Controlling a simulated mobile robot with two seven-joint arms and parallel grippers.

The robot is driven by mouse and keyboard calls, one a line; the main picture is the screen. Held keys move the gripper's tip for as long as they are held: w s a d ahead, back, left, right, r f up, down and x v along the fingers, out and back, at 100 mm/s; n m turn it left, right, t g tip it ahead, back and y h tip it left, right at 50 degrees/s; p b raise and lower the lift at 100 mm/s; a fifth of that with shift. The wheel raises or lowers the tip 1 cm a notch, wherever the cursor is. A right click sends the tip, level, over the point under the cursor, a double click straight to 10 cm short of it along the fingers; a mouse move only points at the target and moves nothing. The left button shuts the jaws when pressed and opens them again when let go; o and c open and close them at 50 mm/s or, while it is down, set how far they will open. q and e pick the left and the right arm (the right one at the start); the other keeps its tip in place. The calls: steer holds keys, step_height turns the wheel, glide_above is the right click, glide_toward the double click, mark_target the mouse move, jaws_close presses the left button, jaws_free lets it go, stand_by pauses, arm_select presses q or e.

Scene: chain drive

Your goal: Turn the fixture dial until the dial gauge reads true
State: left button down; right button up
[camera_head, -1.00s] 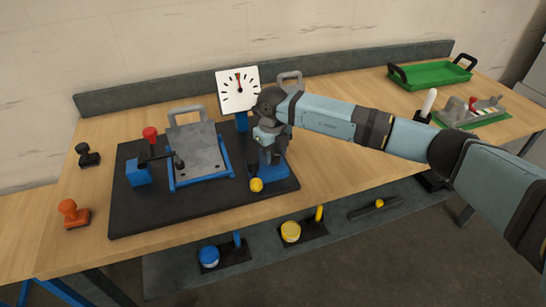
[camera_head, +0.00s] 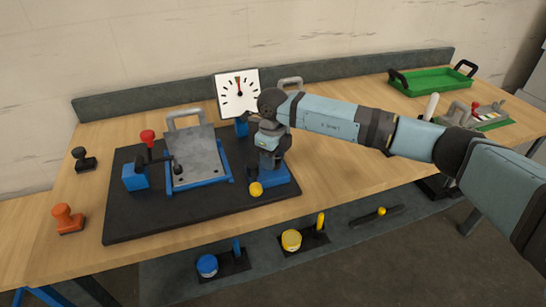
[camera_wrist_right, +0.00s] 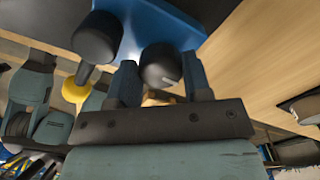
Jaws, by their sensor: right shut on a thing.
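The dial gauge (camera_head: 237,93) is a white square panel with black ticks, standing behind the fixture. Its needle points almost straight up, near a red mark; the exact reading is too small to tell. The fixture is a black base (camera_head: 135,225) carrying a tilted grey plate (camera_head: 197,150) in a blue frame. My right gripper (camera_head: 266,150) is at the blue block on the fixture's right side. In the right wrist view my right gripper (camera_wrist_right: 160,85) has its fingers on both sides of a dark round dial (camera_wrist_right: 160,62), shut on it. My left gripper is out of view.
A yellow ball knob (camera_head: 256,189) on a dark arm is close to my right gripper. A red knob (camera_head: 147,136) stands at the fixture's left. Stamps (camera_head: 66,218) lie left of it.

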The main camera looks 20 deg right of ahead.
steer(key=shift+r, duration=0.1)
steer(key=o, duration=0.7)
steer(key=shift+c, duration=0.2)
step_height(320, 180, up, 14)
steer(key=shift+b, duration=0.3)
